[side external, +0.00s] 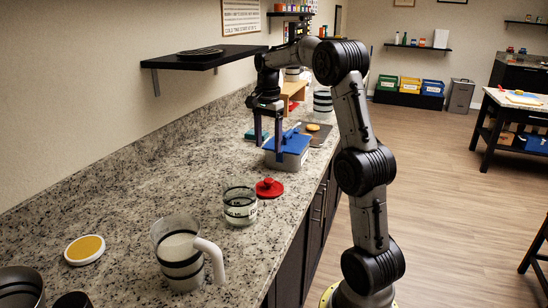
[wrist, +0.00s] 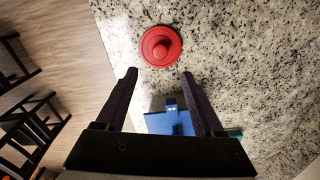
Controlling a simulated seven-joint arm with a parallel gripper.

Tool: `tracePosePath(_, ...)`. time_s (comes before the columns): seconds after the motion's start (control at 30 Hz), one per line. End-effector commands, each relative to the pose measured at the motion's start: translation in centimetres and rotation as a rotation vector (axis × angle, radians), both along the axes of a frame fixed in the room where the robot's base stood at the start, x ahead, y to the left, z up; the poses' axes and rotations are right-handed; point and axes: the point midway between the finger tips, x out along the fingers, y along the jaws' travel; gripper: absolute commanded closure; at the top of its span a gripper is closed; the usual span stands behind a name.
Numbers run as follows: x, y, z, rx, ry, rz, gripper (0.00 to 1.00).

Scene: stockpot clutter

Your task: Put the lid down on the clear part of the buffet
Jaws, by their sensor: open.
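A red lid (side external: 269,188) with a round knob lies flat on the speckled stone counter (side external: 130,215), beside a glass jar (side external: 240,206) with dark bands. In the wrist view the red lid (wrist: 160,46) shows just beyond my fingertips, apart from them. My gripper (side external: 268,147) is open and empty, pointing down beside a blue-lidded box (side external: 288,148). In the wrist view my gripper (wrist: 158,74) has its two fingers spread, with part of the blue box (wrist: 170,122) showing between them. Whether a finger touches the box cannot be told.
A banded pitcher (side external: 180,255) and a yellow-topped white disc (side external: 85,249) stand nearer the camera. Dark pots fill the near left corner. A black wall shelf (side external: 205,58) overhangs the back. The counter's middle left is bare.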

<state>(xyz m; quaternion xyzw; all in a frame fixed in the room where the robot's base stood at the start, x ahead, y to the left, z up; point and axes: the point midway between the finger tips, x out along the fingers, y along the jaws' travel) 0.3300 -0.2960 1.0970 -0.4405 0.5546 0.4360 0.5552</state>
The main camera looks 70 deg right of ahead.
Motion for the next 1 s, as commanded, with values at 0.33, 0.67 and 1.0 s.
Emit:
tracePosePath(0.33,-2.8,14.7,4.5,-0.132,-0.129,0.651,0.3)
tracePosePath(0.67,-11.6,26.3,2.8,-0.32,-0.272,1.392,0.3)
tracePosePath(1.0,-16.5,29.6,-0.5,-0.442,-0.343,1.757,0.3)
